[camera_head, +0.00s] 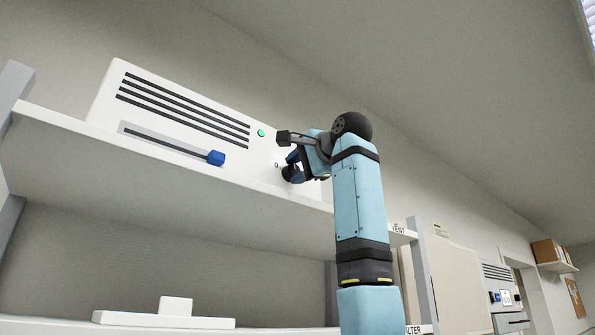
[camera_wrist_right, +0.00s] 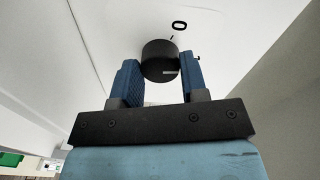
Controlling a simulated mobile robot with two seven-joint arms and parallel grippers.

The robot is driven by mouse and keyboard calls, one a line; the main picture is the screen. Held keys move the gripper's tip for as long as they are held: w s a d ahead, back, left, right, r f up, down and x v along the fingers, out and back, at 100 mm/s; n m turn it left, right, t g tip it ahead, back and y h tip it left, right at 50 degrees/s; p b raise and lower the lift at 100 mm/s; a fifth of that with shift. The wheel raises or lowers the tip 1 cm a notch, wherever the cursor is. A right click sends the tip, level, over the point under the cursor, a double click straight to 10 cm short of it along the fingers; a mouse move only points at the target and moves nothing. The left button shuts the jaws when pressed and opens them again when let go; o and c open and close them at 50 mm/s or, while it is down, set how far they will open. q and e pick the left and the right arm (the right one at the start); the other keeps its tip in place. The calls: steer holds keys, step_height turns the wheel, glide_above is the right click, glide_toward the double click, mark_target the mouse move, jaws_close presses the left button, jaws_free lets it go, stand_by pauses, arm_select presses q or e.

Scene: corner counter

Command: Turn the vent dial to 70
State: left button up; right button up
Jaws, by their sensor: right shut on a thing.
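The vent dial is a black round knob (camera_wrist_right: 158,60) with a pale pointer mark on its front, set on a white panel. A printed "0" shows just above it in the right wrist view. My right gripper (camera_wrist_right: 160,82) has its two blue fingers on either side of the knob and is shut on it. In the head view my right gripper (camera_head: 290,168) is at the right part of the white vent unit (camera_head: 105,100), and the knob is mostly hidden behind it. The "70" mark is not visible. My left gripper is not in view.
The vent unit stands on a white shelf (camera_head: 150,158) and has dark slots, a green light (camera_head: 261,133) and a slider with a blue handle (camera_head: 216,158). A lower shelf holds a white block (camera_head: 175,306). A grey post (camera_head: 425,275) stands right of my arm.

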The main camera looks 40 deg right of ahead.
steer(key=shift+m, duration=0.8)
steer(key=o, duration=0.9)
steer(key=shift+s, duration=0.1)
steer(key=shift+s, duration=0.1)
steer(key=shift+s+b, duration=0.35)
steer(key=shift+b, duration=0.05)
steer(key=s+b, duration=0.1)
steer(key=s, duration=0.3)
steer(key=s+b, duration=0.1)
steer(key=s, duration=0.3)
steer(key=s+d+b, duration=0.1)
steer(key=s, duration=0.4)
steer(key=shift+r, duration=0.25)
steer(key=shift+w, duration=0.1)
